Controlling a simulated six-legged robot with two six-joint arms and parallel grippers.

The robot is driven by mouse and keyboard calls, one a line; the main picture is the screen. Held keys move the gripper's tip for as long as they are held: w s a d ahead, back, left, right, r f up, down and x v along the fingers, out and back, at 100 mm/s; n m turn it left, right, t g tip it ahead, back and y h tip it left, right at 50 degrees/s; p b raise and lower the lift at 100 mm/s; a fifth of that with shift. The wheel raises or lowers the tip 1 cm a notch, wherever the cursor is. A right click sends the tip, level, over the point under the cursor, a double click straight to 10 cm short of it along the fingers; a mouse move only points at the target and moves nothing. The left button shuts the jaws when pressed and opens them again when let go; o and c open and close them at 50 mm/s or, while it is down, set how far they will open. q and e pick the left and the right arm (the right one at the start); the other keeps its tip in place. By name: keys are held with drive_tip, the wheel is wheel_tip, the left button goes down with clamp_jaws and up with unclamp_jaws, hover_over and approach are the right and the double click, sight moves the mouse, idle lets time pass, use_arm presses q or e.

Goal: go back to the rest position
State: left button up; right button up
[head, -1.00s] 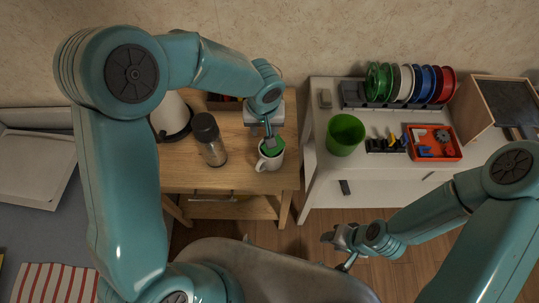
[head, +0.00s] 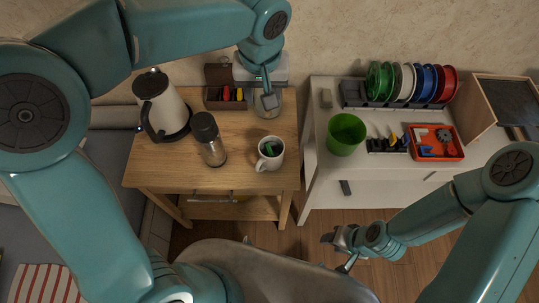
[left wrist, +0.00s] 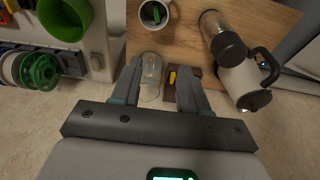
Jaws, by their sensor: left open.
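My left gripper (head: 268,92) is open and empty, above the back of the wooden table (head: 235,175), over a clear glass jar (head: 268,106). In the left wrist view its two fingers (left wrist: 158,85) are apart, with the glass jar (left wrist: 151,72) showing between and beyond them. A white mug (head: 270,163) with a green object inside stands on the table, apart from the gripper. My right gripper (head: 338,238) is low over the floor in front of the white cabinet; its fingers are too small to read.
A kettle (head: 163,105), a dark-lidded jar (head: 209,138) and a small box (head: 226,97) stand on the table. The white cabinet (head: 318,120) holds a green cup (head: 346,134), spools (head: 405,82) and an orange tray (head: 435,142). The table's front is clear.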

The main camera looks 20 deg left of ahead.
use_arm(q)
drive_tip(key=shift+r, duration=0.2)
drive_tip(key=shift+f, duration=0.1)
drive_tip(key=s+d+f+m+g+h, duration=0.1)
drive_tip(key=s+f, duration=0.1)
drive_tip(key=f, duration=0.8)
drive_tip(key=s+d+f+m+g+h, duration=0.1)
drive_tip(key=d+f+h, duration=0.1)
drive_tip(key=f, duration=0.7)
drive_tip(key=s+a+f+h, duration=0.1)
drive_tip(key=s+f, duration=1.3)
drive_tip(key=f, duration=0.1)
drive_tip(key=shift+s+a+f+n+t, duration=0.2)
drive_tip(key=shift+a+f+n+t, duration=0.1)
drive_tip(key=shift+n, duration=0.1)
